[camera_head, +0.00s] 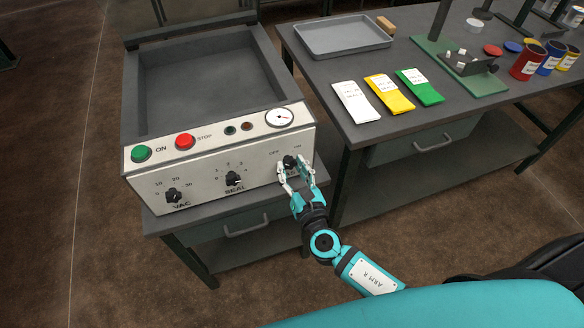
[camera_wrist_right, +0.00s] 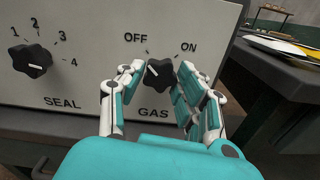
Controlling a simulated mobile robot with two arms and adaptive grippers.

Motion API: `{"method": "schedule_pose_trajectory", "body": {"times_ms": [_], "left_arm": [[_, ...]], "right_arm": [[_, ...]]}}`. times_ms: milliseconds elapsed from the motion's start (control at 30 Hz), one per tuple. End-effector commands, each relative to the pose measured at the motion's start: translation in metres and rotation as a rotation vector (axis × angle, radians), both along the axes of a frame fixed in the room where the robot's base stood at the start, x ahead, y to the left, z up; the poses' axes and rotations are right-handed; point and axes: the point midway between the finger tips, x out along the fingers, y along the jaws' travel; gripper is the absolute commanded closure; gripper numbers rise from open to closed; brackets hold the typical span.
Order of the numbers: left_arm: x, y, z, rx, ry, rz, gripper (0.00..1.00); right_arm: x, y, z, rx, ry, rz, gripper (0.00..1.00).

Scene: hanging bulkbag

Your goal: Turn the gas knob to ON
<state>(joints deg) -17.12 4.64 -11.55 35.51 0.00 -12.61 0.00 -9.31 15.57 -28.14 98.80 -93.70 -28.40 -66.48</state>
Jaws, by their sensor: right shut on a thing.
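The gas knob (camera_head: 290,161) is a black lobed knob at the right end of the machine's white front panel (camera_head: 255,165). In the right wrist view the knob (camera_wrist_right: 159,73) sits between the OFF and ON labels, above the word GAS. Its white pointer mark leans to the upper left, toward the OFF side. My right gripper (camera_head: 297,174) is at the panel, with its fingers on both sides of the knob, shut on it. The fingers cover part of the panel around the knob. My left gripper is not in view.
The SEAL knob (camera_head: 233,179) and VAC knob (camera_head: 173,195) are left of the gas knob. Above are a green ON button (camera_head: 141,153), red STOP button (camera_head: 185,141) and gauge (camera_head: 280,118). A dark table (camera_head: 325,93) with packets stands close on the right.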

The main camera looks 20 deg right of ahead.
Motion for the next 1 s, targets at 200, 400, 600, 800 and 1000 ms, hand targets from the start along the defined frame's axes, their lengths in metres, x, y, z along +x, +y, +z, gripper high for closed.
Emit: {"method": "schedule_pose_trajectory", "body": {"times_ms": [200, 400, 600, 800, 1000], "left_arm": [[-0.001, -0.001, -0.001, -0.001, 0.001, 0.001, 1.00], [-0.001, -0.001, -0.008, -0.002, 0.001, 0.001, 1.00], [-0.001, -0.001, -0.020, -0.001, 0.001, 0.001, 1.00], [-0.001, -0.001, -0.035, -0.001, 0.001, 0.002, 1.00], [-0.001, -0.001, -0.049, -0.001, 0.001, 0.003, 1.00]], "right_arm": [[0.000, 0.000, 0.000, 0.007, 0.000, 0.000, 0.97], [0.000, 0.000, -0.002, 0.064, 0.002, 0.000, 0.97], [0.000, 0.000, -0.003, 0.194, 0.006, -0.001, 0.97], [0.000, 0.000, -0.004, 0.376, 0.012, 0.000, 0.97], [0.000, 0.000, -0.004, 0.568, 0.018, 0.000, 0.97]]}}
